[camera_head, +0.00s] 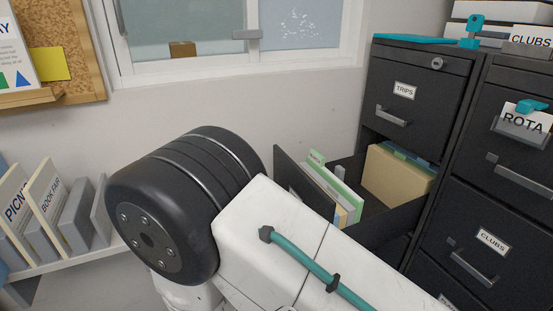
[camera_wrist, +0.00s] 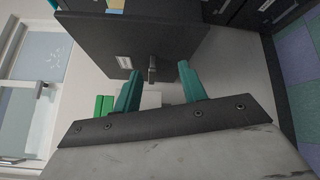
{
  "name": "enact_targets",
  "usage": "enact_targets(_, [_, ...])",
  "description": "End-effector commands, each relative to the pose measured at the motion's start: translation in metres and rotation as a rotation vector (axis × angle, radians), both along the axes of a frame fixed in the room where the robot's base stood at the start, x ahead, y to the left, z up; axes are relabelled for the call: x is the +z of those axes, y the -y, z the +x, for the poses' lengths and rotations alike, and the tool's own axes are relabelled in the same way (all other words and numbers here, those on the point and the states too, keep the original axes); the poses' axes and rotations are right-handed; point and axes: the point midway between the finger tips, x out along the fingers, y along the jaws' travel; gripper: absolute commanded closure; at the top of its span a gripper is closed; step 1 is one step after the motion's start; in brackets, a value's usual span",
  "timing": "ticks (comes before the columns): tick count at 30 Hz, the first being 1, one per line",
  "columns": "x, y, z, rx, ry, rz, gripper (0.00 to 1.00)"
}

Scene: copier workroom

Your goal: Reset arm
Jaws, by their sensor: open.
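My gripper (camera_wrist: 160,68) shows in the wrist view, with its two teal fingers apart and nothing held between them. A dark drawer front with a white label (camera_wrist: 124,62) faces it. The drawer handle (camera_wrist: 152,70) lies just ahead of the fingertips, roughly in line with the gap; I cannot tell the exact distance. In the head view my black and white arm fills the middle and hides the gripper. The open drawer (camera_head: 385,222) stands out from the left cabinet behind the arm. It holds green and white folders (camera_head: 335,185) and tan folders (camera_head: 395,175).
The TRIPS drawer (camera_head: 415,95) above is shut. A second dark cabinet (camera_head: 500,220) stands at the right. A shelf (camera_head: 60,265) with PICNIC and BOOK FAIR files is at the left. A window (camera_head: 215,35) and white wall are behind; some floor (camera_wrist: 295,85) is clear.

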Motion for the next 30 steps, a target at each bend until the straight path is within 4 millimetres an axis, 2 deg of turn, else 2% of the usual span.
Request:
enact_targets(6, [0.027, 0.034, -0.015, -0.210, -0.134, -0.122, 0.58])
enact_targets(14, [0.075, 0.084, -0.031, -0.519, -0.343, -0.116, 0.58])
enact_targets(21, [0.128, 0.135, -0.061, -0.825, -0.622, 0.084, 0.58])
enact_targets(30, [0.183, 0.169, -0.100, -1.013, -0.878, 0.525, 0.58])
